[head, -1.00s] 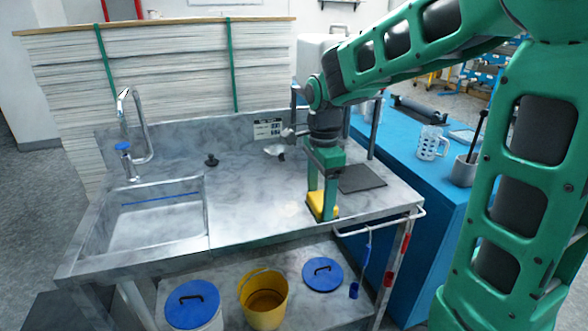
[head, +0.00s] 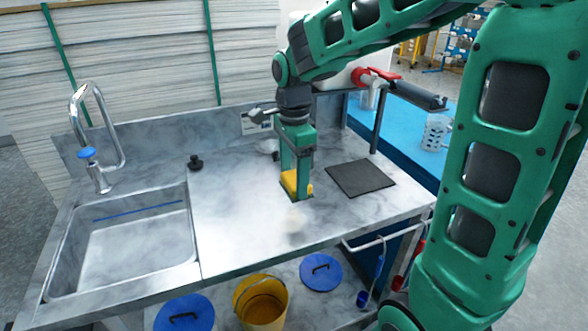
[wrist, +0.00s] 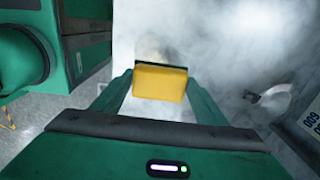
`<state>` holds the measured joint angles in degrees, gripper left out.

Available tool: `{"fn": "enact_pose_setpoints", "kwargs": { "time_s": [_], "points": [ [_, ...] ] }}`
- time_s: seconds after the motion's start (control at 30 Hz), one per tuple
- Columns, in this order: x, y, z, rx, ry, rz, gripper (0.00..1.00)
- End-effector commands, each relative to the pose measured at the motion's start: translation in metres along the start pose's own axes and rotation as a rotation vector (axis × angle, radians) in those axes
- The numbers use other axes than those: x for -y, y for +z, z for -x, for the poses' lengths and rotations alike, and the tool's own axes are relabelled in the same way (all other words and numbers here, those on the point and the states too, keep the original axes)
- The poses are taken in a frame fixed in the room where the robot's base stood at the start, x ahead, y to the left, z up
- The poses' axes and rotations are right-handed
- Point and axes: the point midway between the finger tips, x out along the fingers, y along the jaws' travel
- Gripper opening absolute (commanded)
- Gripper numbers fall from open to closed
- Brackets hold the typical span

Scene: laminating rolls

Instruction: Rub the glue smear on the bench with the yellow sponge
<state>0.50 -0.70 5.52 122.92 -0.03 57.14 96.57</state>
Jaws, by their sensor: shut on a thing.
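My gripper (head: 296,194) is shut on the yellow sponge (head: 290,183), low over the grey marbled bench (head: 235,225). In the wrist view the sponge (wrist: 160,84) sits between both fingers, with a dark layer along its far edge. I cannot tell whether it touches the bench. A pale, faint smear (head: 293,222) shows on the bench just in front of the gripper, toward the front edge; it looks apart from the sponge. A brownish blurred patch beyond the sponge in the wrist view may be this smear or a shadow.
A dark square mat (head: 360,178) lies right of the gripper. A rail (head: 385,232) runs along the front right. The bench between sink and gripper is clear.

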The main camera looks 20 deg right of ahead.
Motion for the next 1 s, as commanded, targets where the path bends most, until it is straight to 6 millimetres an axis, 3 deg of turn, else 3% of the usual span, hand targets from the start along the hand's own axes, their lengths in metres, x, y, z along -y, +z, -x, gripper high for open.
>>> {"fn": "enact_pose_setpoints", "kwargs": {
  "time_s": [0.23,0.53,1.0],
  "points": [
    [0.0,-0.015,0.0,0.0,0.0,-0.026,0.49],
    [-0.001,-0.021,-0.004,0.0,0.001,-0.033,0.49],
    [-0.001,-0.017,-0.042,0.0,0.003,-0.027,0.49]
  ]
}}
